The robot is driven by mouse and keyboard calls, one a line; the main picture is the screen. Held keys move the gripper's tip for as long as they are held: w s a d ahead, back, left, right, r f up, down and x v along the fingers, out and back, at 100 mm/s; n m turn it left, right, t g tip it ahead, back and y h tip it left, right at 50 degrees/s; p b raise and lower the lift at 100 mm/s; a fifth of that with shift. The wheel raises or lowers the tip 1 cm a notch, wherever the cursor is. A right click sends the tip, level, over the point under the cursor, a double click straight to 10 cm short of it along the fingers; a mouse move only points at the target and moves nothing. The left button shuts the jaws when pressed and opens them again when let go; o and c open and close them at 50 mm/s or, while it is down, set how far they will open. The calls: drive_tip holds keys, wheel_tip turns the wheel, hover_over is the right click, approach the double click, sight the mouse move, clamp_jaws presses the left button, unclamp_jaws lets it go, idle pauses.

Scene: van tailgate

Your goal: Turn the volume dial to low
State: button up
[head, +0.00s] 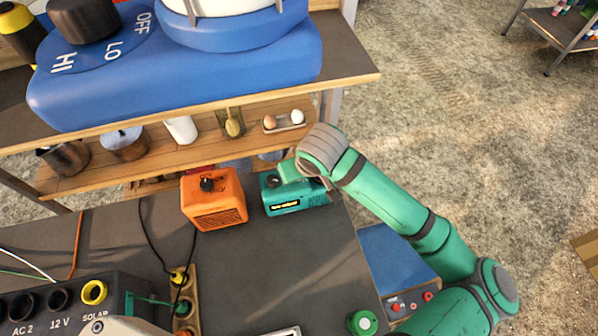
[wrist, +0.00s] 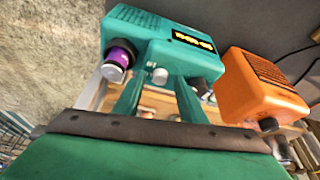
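A teal box with a lit yellow-on-black display (head: 285,206) stands on the dark tabletop, and it also shows in the wrist view (wrist: 150,32). In the wrist view it carries a purple-banded dial (wrist: 121,54), a small pale knob (wrist: 160,75) and a partly hidden dark knob (wrist: 200,87). I cannot read which is the volume dial, nor any low mark. Contact cannot be told.
An orange box (head: 215,203) with a black knob stands close left of the teal box. A blue stove (head: 190,75) marked HI, LO and OFF sits on the upper shelf (head: 345,60). A power unit (head: 65,305) and cables lie front left. The middle tabletop (head: 270,265) is clear.

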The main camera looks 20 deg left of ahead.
drive_tip(key=v, duration=1)
drive_tip(key=shift+r, duration=0.2)
drive_tip(key=shift+d, duration=0.1)
